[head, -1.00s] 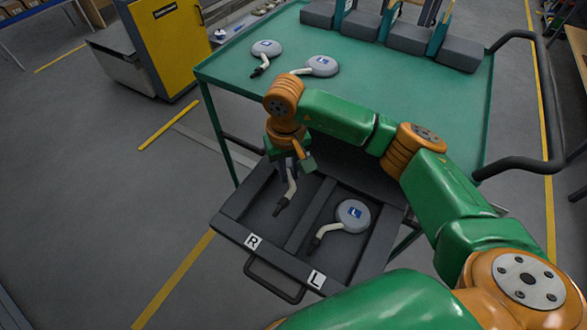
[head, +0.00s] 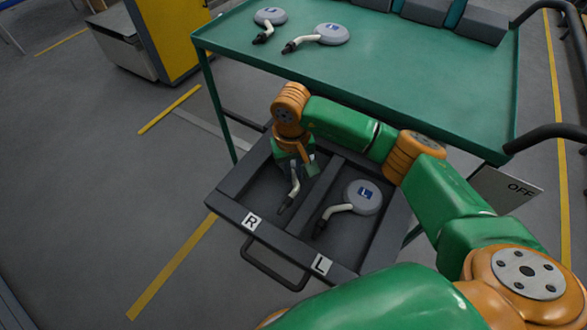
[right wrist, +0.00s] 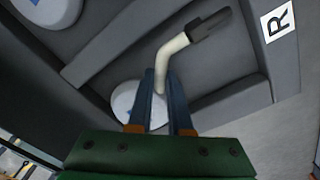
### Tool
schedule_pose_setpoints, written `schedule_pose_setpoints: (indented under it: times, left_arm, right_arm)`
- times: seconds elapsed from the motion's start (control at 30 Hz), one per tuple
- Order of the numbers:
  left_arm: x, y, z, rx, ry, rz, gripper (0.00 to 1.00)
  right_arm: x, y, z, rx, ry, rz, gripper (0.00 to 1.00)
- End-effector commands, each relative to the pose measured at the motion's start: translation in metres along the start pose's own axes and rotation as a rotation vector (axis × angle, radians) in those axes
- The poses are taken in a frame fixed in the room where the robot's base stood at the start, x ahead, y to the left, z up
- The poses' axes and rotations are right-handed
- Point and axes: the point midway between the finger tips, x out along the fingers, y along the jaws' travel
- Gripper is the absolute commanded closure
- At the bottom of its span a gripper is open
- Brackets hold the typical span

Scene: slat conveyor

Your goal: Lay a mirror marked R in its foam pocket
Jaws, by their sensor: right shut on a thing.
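My right gripper (head: 296,169) is shut on a mirror whose pale bent stem (head: 295,184) and black end point toward the tray's front. It is over or in the pocket marked R (head: 251,221); I cannot tell whether it touches the floor. In the right wrist view the fingers (right wrist: 161,98) grip near where the pale stem (right wrist: 172,58) meets the round grey disc (right wrist: 127,104), which they partly hide. The mirror's own mark is not visible. A mirror marked L (head: 363,197) lies in the other pocket. My left gripper is out of view.
The dark tray has a divider (head: 318,191) between its pockets and a front handle (head: 268,275). Two more mirrors (head: 270,17) (head: 332,34) lie on the green table (head: 420,75) behind. Grey blocks (head: 427,11) stand at its back. An OFF sign (head: 508,189) is at right.

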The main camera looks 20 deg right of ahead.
Motion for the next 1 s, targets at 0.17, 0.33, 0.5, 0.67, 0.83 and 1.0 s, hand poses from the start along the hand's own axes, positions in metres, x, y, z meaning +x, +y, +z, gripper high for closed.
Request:
schedule_pose_setpoints:
  times: [0.17,0.33,0.5,0.67,0.83,1.0]
  left_arm:
    - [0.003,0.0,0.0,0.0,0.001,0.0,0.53]
    - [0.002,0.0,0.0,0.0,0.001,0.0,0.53]
    - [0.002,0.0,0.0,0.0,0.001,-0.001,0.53]
    - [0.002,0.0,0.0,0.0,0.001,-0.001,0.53]
    - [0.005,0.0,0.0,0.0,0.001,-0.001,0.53]
    - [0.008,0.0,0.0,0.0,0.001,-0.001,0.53]
  right_arm:
    - [0.002,0.0,0.0,0.0,0.001,-0.001,1.0]
    - [0.002,0.0,0.0,0.0,0.001,-0.001,0.64]
    - [0.002,0.0,0.0,0.0,0.001,-0.001,0.47]
    - [0.002,0.0,0.0,0.0,0.0,-0.001,0.47]
    - [-0.024,0.0,-0.001,0.0,0.006,-0.001,0.47]
    - [-0.058,0.0,-0.001,0.0,0.005,-0.001,0.47]
